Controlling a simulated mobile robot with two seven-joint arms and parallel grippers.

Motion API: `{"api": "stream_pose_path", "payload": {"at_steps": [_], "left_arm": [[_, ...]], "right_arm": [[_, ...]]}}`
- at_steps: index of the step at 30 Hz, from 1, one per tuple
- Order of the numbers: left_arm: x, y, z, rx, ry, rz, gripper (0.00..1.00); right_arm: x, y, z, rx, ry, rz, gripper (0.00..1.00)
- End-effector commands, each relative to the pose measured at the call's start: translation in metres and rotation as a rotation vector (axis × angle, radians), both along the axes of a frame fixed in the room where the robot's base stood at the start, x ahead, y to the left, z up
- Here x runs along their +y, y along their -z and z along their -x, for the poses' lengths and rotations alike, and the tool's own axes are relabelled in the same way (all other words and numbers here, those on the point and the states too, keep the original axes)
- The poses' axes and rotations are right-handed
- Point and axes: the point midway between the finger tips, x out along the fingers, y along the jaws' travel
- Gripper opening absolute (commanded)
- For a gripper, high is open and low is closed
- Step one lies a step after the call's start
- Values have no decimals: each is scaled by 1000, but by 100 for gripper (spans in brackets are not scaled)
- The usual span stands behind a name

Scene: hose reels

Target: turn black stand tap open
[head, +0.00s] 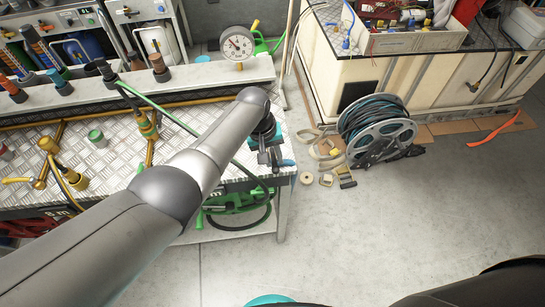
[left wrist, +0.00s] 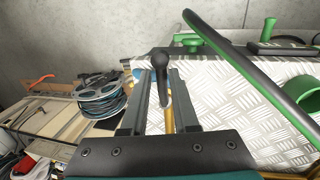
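A black handle (left wrist: 161,62) with a rounded end stands between the fingers of my left gripper (left wrist: 160,78) in the left wrist view. It appears to be the black stand tap's handle; a yellow pipe (left wrist: 170,122) shows below it. The fingers are apart, with a gap visible around the handle. In the head view my left gripper (head: 268,150) is at the right end of the metal bench, and my arm and gripper hide the tap there. A small blue-handled part (head: 285,163) shows beside the gripper. My right gripper is not in view.
A hose reel (head: 380,130) and loose fittings lie on the floor to the right. Open floor (head: 400,230) is in front.

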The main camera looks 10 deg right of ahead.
Motion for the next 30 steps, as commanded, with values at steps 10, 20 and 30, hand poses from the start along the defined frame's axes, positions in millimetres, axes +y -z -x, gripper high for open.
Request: {"api": "stream_pose_path", "payload": {"at_steps": [10, 20, 30], "left_arm": [[1, 0, 0, 2, 1, -2, 48], [5, -22, 0, 2, 1, -1, 48], [15, -74, 0, 0, 1, -1, 48]], "right_arm": [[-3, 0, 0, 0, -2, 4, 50], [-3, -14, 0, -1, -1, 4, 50], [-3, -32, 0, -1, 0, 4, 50]]}}
